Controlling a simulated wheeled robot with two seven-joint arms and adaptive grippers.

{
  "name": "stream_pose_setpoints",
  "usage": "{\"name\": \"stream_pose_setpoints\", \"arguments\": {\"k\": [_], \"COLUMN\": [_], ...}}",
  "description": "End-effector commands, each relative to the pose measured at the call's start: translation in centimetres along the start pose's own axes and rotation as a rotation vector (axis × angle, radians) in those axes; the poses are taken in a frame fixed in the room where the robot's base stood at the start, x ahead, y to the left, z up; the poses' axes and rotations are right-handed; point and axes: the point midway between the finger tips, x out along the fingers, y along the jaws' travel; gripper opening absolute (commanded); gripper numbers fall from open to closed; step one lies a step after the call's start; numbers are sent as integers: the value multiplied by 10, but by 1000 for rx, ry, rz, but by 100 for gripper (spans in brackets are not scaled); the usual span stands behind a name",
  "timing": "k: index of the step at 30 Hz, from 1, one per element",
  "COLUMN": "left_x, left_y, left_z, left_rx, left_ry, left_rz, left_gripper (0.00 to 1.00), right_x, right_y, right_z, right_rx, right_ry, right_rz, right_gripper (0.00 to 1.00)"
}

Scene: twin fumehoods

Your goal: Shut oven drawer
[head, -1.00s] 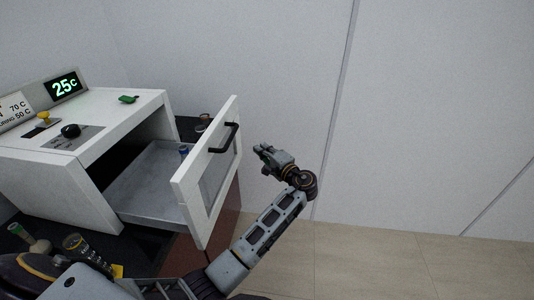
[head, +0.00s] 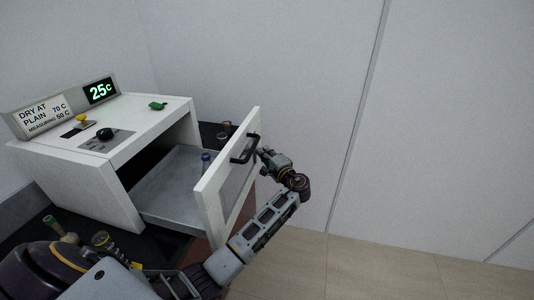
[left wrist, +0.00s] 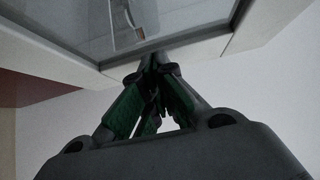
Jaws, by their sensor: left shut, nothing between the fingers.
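The white oven (head: 90,165) stands on the dark bench at the left. A small blue-capped vial (head: 206,160) stands in the drawer. My left gripper (head: 264,154) is shut and empty at the outer side of the front panel, close beside the handle. In the left wrist view its fingertips (left wrist: 153,58) are at the panel's edge by the window; I cannot tell whether they touch. My right gripper is not in view.
Vials (head: 60,230) stand on the bench in front of the oven. Open floor (head: 370,270) and a bare wall lie to the right.

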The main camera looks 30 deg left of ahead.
Motion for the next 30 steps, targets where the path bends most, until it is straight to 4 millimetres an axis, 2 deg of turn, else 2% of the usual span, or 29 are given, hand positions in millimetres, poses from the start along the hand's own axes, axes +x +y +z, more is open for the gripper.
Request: {"name": "stream_pose_setpoints", "arguments": {"k": [10, 16, 23, 30], "left_x": [2, 12, 42, 86], "left_y": [0, 0, -1, -1], "left_z": [2, 13, 43, 88], "left_rx": [0, 1, 1, 2], "left_ry": [-1, -3, -5, -6], "left_rz": [0, -1, -3, -4], "left_gripper": [0, 0, 0, 0], "right_x": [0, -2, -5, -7], "right_y": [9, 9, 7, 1], "right_z": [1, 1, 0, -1], "right_rx": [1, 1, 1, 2], "right_ry": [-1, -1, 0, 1], "right_rz": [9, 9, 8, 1], "right_gripper": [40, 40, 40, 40]}}
